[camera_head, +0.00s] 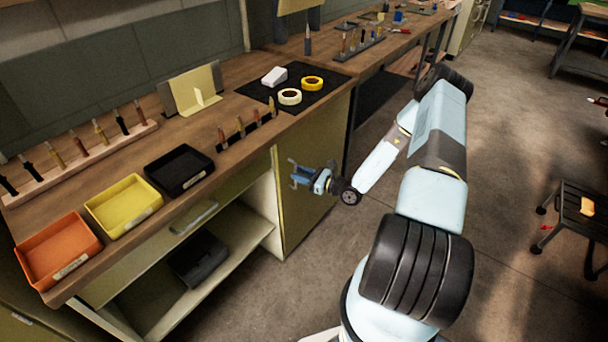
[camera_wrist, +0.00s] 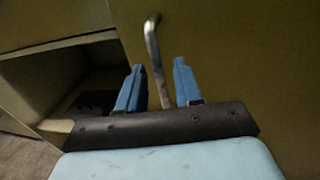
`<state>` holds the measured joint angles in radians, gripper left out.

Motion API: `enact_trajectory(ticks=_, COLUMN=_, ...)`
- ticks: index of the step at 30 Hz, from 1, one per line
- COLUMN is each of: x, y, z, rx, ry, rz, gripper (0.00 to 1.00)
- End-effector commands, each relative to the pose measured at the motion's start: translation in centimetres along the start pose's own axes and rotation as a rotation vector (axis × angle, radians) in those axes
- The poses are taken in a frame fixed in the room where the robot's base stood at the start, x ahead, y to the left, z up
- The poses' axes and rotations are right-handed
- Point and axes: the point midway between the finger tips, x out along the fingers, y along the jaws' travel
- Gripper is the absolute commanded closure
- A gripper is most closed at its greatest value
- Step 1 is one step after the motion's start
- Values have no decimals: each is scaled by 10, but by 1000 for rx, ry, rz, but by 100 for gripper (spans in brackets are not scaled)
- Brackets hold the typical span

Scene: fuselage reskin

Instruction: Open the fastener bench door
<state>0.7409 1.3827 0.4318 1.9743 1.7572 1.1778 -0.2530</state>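The fastener bench door (camera_head: 305,205) is the olive panel below the right part of the bench top. It looks in line with the bench front, and no gap is clear. In the wrist view the door (camera_wrist: 235,60) fills the right side, with a bent metal bar handle (camera_wrist: 154,50) on it. My gripper (camera_head: 299,175) is in front of the door. In the wrist view its two blue fingers (camera_wrist: 157,85) are apart, with the handle's lower part between them. I see space beside the handle; contact is not clear.
An open shelf compartment (camera_head: 245,237) with a black box (camera_head: 199,260) is left of the door, under a drawer with a handle (camera_head: 194,217). Trays, tape rolls and tools stand on the bench top (camera_head: 238,158). The floor (camera_head: 490,130) to the right is mostly clear; a stool (camera_head: 580,205) stands far right.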

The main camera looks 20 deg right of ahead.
Motion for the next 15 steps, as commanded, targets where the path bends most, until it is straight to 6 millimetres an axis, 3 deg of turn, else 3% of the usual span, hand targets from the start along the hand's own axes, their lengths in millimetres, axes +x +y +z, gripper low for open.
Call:
enact_trajectory(ticks=10, x=0, y=0, z=0, rx=0, ry=0, rz=-1, gripper=99)
enact_trajectory(ticks=15, x=0, y=-1, z=0, rx=-1, ry=0, rz=-2, gripper=100)
